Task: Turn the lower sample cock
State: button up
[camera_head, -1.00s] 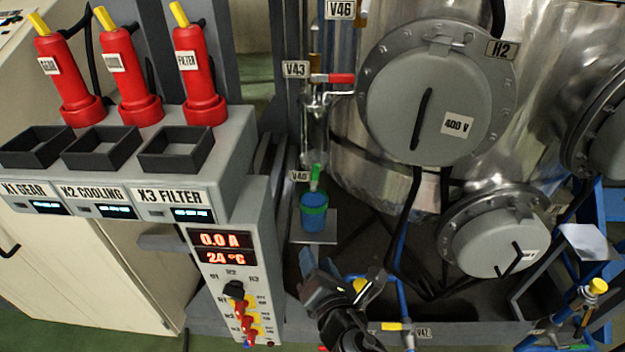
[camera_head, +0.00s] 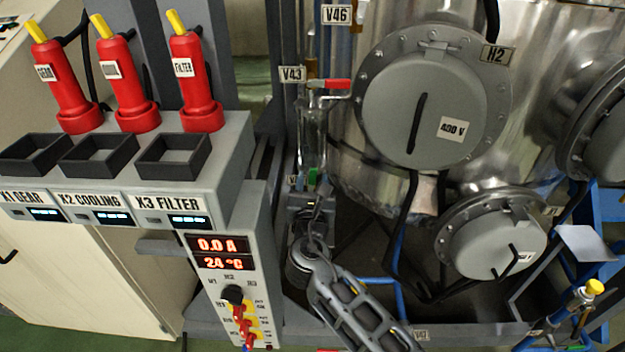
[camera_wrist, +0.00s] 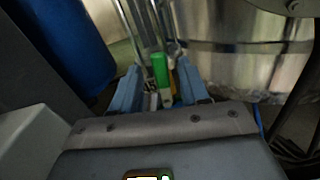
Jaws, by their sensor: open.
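The lower sample cock shows as a green handle (camera_head: 312,177) below the glass tube in the head view. Its V40 label is mostly covered by my arm. In the wrist view the green handle (camera_wrist: 160,70) stands upright between the two blue-grey fingers of my gripper (camera_wrist: 159,76). The fingers are apart, with gaps on both sides of the handle. In the head view my gripper (camera_head: 312,200) is just below the handle, and my wrist hides the blue cup's place.
The upper cock V43 has a red handle (camera_head: 337,84) above. The shiny metal vessel (camera_head: 345,165) stands close on the right. The control panel (camera_head: 222,252) is at left. A large blue surface (camera_wrist: 60,40) fills the wrist view's upper left.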

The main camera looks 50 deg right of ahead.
jog(key=shift+w+d, duration=0.15)
jog(key=shift+d, duration=0.1)
grip_shut()
dwell(0.3)
